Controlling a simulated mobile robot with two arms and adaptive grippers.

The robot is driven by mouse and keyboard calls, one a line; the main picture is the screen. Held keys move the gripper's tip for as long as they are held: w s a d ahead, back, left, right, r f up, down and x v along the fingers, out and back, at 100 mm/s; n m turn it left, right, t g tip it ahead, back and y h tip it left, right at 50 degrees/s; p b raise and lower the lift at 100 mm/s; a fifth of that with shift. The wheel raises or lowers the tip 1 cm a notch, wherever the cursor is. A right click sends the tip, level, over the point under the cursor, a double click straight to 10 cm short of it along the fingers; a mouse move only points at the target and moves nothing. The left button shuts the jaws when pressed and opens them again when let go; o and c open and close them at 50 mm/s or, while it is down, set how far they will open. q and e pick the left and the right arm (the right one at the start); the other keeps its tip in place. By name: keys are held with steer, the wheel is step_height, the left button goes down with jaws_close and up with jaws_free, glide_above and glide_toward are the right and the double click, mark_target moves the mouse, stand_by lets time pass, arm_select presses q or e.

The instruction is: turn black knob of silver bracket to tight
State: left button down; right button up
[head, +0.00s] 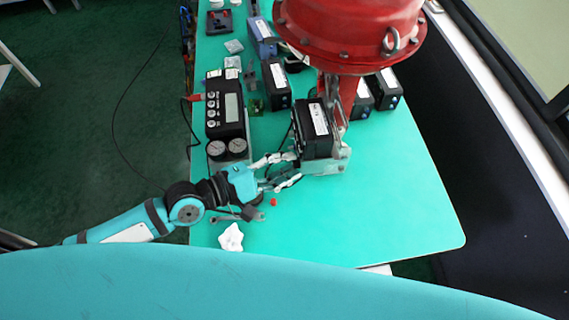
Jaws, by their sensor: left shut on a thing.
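The silver bracket (338,163) sits under a black positioner box (313,130) below the red valve actuator, near the middle of the table. My left gripper (296,167) reaches in from the left, its two pale fingers at the bracket's left side. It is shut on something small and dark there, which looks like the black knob. The knob is mostly hidden by the fingers, and its turn position cannot be made out. My right gripper is not in view.
The red actuator (350,30) overhangs the table from the top. A black device with two gauges (226,146) stands left of the bracket. A white crumpled thing (231,238) and a small red piece (274,202) lie in front. The green table's (400,215) right front is clear.

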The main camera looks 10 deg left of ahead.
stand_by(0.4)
arm_select(q)
steer(key=c, duration=1.1)
jaws_free()
steer(key=shift+v, duration=6.05)
steer(key=shift+d, duration=0.1)
